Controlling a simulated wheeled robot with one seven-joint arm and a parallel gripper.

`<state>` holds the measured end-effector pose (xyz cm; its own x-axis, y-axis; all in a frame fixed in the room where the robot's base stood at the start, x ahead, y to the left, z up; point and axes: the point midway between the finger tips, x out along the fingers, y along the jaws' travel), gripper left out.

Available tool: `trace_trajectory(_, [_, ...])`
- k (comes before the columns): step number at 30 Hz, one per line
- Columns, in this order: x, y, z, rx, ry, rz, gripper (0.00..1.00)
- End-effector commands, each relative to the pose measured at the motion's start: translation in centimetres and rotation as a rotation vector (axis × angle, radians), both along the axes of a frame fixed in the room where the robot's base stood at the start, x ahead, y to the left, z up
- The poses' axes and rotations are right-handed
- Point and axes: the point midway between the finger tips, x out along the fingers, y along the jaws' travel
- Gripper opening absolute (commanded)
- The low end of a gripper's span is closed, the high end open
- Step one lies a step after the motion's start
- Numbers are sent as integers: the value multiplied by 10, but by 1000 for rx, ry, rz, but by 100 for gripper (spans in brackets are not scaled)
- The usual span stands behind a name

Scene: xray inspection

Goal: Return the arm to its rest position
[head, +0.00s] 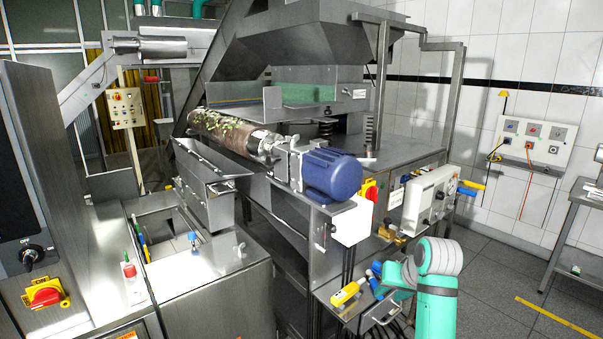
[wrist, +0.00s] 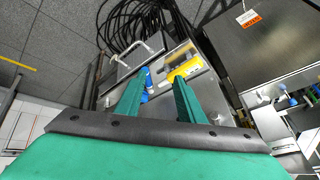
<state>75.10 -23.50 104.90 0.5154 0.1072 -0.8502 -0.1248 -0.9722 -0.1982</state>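My arm (head: 437,285) is teal and grey and stands at the lower right of the head view, bent over at its top. My gripper (wrist: 162,82) shows in the wrist view with its two green fingers spread apart and nothing clearly held between them. In the head view the gripper end reaches left over a small metal shelf (head: 384,321), partly hidden by the arm. A blue object (wrist: 147,86) shows beside the left finger, partly covered by it. A yellow object (wrist: 183,71) lies on the metal surface beyond the fingers; it also shows in the head view (head: 346,293).
Black cables (wrist: 130,28) hang in loops beside the shelf. A white control box (head: 431,196) and a blue motor (head: 332,174) sit above it on the machine. Grey floor (head: 490,280) is open to the right of the arm. A metal table (head: 585,195) stands far right.

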Motion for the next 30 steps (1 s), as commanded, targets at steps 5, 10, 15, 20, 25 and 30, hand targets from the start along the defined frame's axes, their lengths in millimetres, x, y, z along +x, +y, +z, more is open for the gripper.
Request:
trace_trajectory(5, [4, 17, -31, 18, -27, 3, 35])
trace_trajectory(10, [6, 36, -65, 35, -65, -1, 35])
trace_trajectory(15, [1, 66, -118, 60, -119, -11, 35])
trace_trajectory(20, [-14, 92, -171, 78, -181, -39, 35])
trace_trajectory(25, [-39, 123, -220, 89, -242, -64, 35])
trace_trajectory(30, [-73, 155, -261, 89, -299, -82, 35])
